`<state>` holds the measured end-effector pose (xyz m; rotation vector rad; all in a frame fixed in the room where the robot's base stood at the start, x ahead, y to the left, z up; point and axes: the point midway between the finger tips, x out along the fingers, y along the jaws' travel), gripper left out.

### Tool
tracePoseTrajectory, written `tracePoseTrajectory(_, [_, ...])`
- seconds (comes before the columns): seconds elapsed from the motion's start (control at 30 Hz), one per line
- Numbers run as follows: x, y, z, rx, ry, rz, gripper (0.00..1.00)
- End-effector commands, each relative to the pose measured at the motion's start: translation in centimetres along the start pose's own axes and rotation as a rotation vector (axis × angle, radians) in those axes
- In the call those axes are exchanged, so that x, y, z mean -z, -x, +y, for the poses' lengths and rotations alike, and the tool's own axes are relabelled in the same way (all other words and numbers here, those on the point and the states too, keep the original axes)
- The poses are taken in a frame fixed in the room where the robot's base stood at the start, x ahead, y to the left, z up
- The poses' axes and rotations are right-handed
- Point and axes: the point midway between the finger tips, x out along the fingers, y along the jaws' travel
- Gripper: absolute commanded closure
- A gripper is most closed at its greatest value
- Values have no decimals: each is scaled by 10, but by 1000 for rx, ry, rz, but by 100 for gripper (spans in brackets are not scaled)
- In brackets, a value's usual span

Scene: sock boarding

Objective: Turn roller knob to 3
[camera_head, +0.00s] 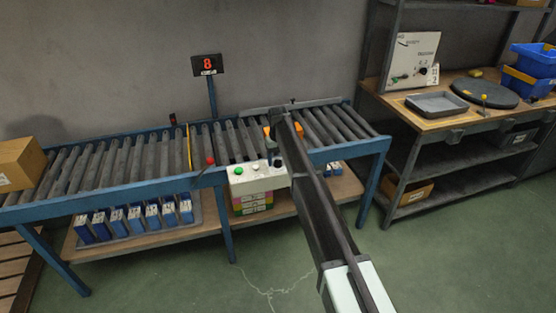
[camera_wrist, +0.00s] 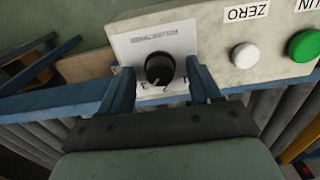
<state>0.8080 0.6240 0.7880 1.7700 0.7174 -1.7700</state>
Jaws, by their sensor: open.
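The black roller knob (camera_wrist: 159,68) sits on a white label plate (camera_wrist: 125,48) on the control box, in the wrist view. A small pale mark shows at the knob's lower edge. Digits below it are partly legible, and I cannot tell exactly which one it points at. My gripper (camera_wrist: 159,80) is open, with one blue finger on each side of the knob and a visible gap to each. The control box (camera_head: 258,183) hangs on the conveyor's front rail in the head view; my arm reaches over its right end.
A white button (camera_wrist: 244,56) labelled ZERO and a green button (camera_wrist: 304,46) lie right of the knob. A red-digit display (camera_head: 207,65) reads 8 above the roller conveyor (camera_head: 130,160). A workbench (camera_head: 440,118) stands at the right. A cardboard box (camera_head: 18,165) is at far left.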

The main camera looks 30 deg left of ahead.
Motion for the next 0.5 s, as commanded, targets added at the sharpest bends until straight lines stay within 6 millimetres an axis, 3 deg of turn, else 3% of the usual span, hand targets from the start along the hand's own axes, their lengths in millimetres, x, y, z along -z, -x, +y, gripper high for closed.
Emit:
tracePoseTrajectory(0.17, [0, 19, 0, 0, 0, 1, 37])
tracePoseTrajectory(0.5, [0, 85, 0, 0, 0, 1, 37])
